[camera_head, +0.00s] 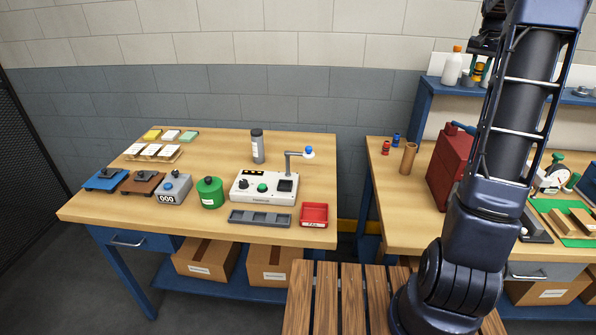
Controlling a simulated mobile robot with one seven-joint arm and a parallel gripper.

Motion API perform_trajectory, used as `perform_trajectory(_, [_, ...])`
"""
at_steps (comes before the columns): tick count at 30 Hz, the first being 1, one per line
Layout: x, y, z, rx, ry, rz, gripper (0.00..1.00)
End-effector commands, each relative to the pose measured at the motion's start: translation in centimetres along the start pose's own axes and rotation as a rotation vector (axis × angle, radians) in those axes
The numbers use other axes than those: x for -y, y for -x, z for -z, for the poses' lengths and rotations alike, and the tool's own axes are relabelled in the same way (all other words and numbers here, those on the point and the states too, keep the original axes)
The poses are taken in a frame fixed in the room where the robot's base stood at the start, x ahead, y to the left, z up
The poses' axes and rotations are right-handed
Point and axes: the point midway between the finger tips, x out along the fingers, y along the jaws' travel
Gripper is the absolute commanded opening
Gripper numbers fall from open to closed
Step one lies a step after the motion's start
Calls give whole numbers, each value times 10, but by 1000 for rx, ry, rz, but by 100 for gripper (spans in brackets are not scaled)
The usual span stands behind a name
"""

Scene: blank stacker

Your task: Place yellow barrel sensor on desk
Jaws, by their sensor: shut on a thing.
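My gripper (479,62) is at the upper right, in front of the blue shelf and partly hidden by my arm. A small yellow piece, seemingly the yellow barrel sensor (478,72), shows at its fingertips. My gripper is shut on it and holds it high above the right desk. The view is small here, and the grip itself is hard to make out. The left desk (315,165) has a wooden top. The right desk (400,212) also has a wooden top and holds small red (386,148) and blue (396,140) barrels at its back left.
A brown cylinder (408,158) and a red case (450,168) stand on the right desk. A white bottle (452,67) is on the blue shelf (433,82). A slatted wooden surface (340,295) is in front.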

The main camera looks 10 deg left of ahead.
Motion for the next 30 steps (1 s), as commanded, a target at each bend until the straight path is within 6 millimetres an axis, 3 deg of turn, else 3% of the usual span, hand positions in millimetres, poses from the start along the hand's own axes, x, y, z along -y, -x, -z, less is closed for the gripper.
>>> perform_trajectory(1, [24, 1, -6, 0, 41, 5, 0])
perform_trajectory(3, [54, 2, -14, 0, 93, 11, 0])
perform_trajectory(14, [198, 8, -78, 2, 355, 42, 0])
perform_trajectory(23, [305, 17, -156, 3, 574, 68, 0])
perform_trajectory(30, [378, 25, -231, 4, 751, 88, 0])
